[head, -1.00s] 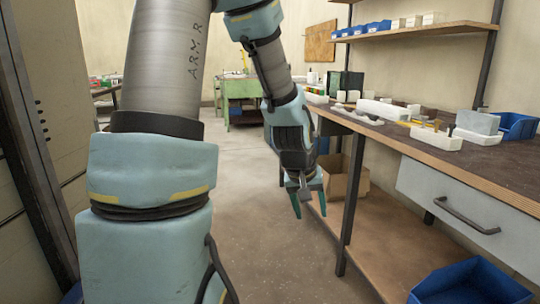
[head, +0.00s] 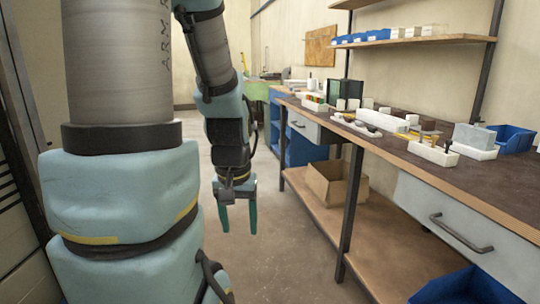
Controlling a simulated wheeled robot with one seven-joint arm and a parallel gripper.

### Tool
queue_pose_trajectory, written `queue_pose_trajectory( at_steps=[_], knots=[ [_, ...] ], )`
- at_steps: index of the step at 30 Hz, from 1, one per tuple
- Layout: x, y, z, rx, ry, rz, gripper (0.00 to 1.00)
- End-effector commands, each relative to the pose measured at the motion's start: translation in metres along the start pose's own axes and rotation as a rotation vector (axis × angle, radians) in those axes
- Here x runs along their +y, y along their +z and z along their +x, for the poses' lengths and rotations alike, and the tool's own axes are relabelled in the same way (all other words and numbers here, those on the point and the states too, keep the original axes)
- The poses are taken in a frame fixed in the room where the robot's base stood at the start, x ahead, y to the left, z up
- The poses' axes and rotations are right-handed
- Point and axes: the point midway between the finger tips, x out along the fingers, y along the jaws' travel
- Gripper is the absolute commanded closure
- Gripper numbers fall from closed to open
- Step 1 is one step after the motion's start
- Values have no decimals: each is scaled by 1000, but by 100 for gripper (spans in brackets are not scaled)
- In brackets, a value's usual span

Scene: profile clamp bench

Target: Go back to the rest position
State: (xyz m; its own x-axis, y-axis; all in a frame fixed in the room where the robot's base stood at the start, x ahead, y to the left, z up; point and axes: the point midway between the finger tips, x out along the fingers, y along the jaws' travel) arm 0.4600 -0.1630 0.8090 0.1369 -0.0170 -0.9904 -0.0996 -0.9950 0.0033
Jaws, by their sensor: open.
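My gripper (head: 238,220) hangs at the end of my arm in the head view, fingers pointing down. Its two teal fingers are apart and nothing is between them. It is over the open floor (head: 262,265), left of the workbench (head: 440,178), and touches nothing that I can see.
The bench carries white trays (head: 433,153), small parts and a blue bin (head: 512,138). Below are a grey drawer (head: 450,222), a cardboard box (head: 328,185) on the lower shelf (head: 330,220), and a blue bin (head: 450,288). A dark cabinet or frame stands at the left edge.

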Motion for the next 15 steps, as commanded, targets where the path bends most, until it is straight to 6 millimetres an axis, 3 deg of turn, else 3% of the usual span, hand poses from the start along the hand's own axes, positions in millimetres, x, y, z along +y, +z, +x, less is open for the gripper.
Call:
queue_pose_trajectory(
  at_steps=[1, 6, 10, 15],
  knots=[
    [0, -4, -27, 0, 0, 0, 37],
    [0, -11, -80, 1, 0, 0, 37],
    [1, -15, -109, 0, 0, 0, 37],
    [1, -18, -127, 0, 0, 0, 37]
  ],
)
